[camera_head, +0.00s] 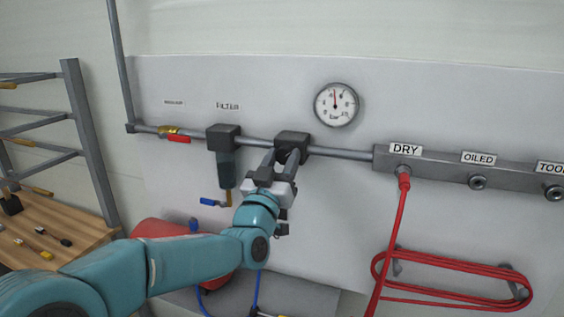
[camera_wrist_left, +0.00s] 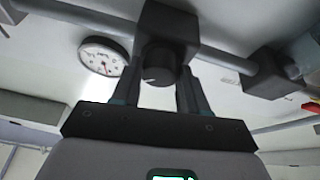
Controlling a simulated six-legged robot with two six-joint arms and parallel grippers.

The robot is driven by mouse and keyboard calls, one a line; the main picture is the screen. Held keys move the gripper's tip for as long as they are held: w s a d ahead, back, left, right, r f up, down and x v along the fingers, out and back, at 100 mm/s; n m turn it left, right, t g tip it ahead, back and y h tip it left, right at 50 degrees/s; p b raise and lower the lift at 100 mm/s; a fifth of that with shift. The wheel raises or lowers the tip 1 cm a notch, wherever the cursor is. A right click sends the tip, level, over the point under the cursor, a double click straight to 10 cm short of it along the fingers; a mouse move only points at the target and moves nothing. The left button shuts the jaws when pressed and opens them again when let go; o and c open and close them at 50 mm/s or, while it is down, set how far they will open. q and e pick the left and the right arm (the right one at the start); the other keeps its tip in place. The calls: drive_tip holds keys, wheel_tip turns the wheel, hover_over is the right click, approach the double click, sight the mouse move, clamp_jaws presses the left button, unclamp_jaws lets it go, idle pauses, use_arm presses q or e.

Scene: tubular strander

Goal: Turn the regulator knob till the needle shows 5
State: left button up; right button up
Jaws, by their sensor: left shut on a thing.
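The regulator is a dark block (camera_head: 292,139) on the grey pipe, below and left of the round gauge (camera_head: 336,104). The gauge's red needle points almost straight up; its numbers are too small to read surely. My left gripper (camera_head: 279,160) reaches up to the regulator from below and is shut on its knob. In the left wrist view the black round knob (camera_wrist_left: 160,66) with a pale mark sits between the two fingers of the gripper (camera_wrist_left: 157,85). The gauge also shows there (camera_wrist_left: 103,56), at upper left. My right gripper is in neither view.
A filter (camera_head: 226,150) hangs from the pipe left of the regulator. A red-handled valve (camera_head: 175,135) is farther left. At right are a manifold labelled DRY and OILED (camera_head: 440,166) and a coiled red hose (camera_head: 455,275). A wooden bench (camera_head: 50,235) stands at left.

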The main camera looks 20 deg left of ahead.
use_arm(q)
drive_tip(key=shift+f+m+b, duration=0.2)
drive_tip(key=shift+m+b, duration=0.3)
drive_tip(key=shift+b, duration=0.4)
drive_tip(key=shift+r+h, duration=0.2)
drive_tip(key=shift+h, duration=0.2)
drive_tip(key=o, duration=0.9)
drive_tip(key=shift+o, duration=0.8)
drive_tip(key=shift+s+r, duration=0.1)
drive_tip(key=shift+s, duration=0.05)
drive_tip(key=shift+s+f, duration=0.2)
drive_tip(key=shift+f, duration=0.15)
drive_tip(key=b+v, duration=0.6)
drive_tip(key=v, duration=0.9)
drive_tip(key=shift+s, duration=0.4)
